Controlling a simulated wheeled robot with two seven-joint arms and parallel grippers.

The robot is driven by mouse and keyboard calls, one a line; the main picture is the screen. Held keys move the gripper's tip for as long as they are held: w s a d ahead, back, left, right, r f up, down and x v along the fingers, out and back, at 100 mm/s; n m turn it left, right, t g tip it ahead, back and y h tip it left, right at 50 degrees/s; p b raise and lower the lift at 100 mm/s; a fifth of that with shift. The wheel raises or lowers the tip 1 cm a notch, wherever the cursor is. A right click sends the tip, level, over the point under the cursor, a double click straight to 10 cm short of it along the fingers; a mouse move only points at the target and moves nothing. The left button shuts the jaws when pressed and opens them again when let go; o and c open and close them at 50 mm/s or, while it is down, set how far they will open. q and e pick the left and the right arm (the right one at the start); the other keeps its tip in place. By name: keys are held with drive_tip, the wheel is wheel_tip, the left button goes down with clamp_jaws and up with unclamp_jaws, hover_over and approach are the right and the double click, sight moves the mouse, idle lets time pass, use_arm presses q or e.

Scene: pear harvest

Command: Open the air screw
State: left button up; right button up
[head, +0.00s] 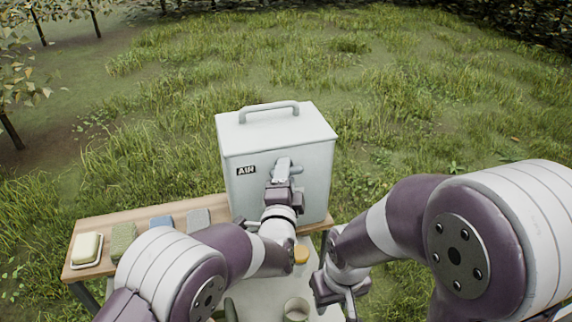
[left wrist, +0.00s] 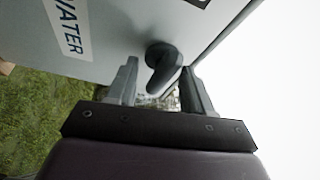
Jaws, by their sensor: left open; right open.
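A pale grey canister (head: 285,135) with a top handle and a label reading AIR (head: 246,170) stands on the bench. In the left wrist view, a dark grey screw (left wrist: 163,62) with a wing-like grip sticks out of the canister's face. My left gripper (head: 284,167) is at the canister's front, right of the AIR label. Its open fingers show in the left wrist view (left wrist: 158,82), one on each side of the screw's grip, with gaps visible. In the head view my gripper mostly hides the screw. My right gripper (head: 340,297) is open and empty, low in front of the bench.
A WATER label (left wrist: 70,30) is on the canister's face. On the wooden bench (head: 190,210) lie blue (head: 161,222), grey (head: 198,217) and green (head: 123,239) cloth-like items and a cream block on a dish (head: 87,247). A cup (head: 296,310) stands nearer me. Grass lies behind.

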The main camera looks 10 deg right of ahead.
use_arm(q)
drive_tip(key=shift+w+r, duration=0.15)
drive_tip(key=shift+w, duration=0.2)
drive_tip(key=shift+c, duration=0.3)
clamp_jaws()
drive_tip(key=shift+f+b, duration=0.35)
drive_tip(key=shift+b, duration=0.1)
drive_tip(key=n+t+y+b, duration=0.1)
drive_tip(key=n+b, duration=0.4)
drive_tip(key=b, duration=0.2)
drive_tip(key=n+t+y+b, duration=0.2)
drive_tip(key=n+b, duration=0.4)
drive_tip(key=b, duration=0.1)
drive_tip(key=f+n+t+y+b, duration=0.1)
drive_tip(key=n+y+b, duration=0.1)
drive_tip(key=n+b, duration=0.4)
drive_tip(key=shift+d+t+b, duration=0.3)
drive_tip(key=shift+t+b, duration=0.1)
drive_tip(key=shift+b, duration=0.25)
drive_tip(key=n+y+b, duration=0.1)
drive_tip(key=n+y, duration=0.1)
drive_tip(key=n, duration=0.1)
drive_tip(key=shift+d+r, duration=0.1)
drive_tip(key=shift+r+n+y+b, duration=0.2)
drive_tip(key=shift+n+y+b, duration=0.55)
drive_tip(key=shift+n, duration=0.95)
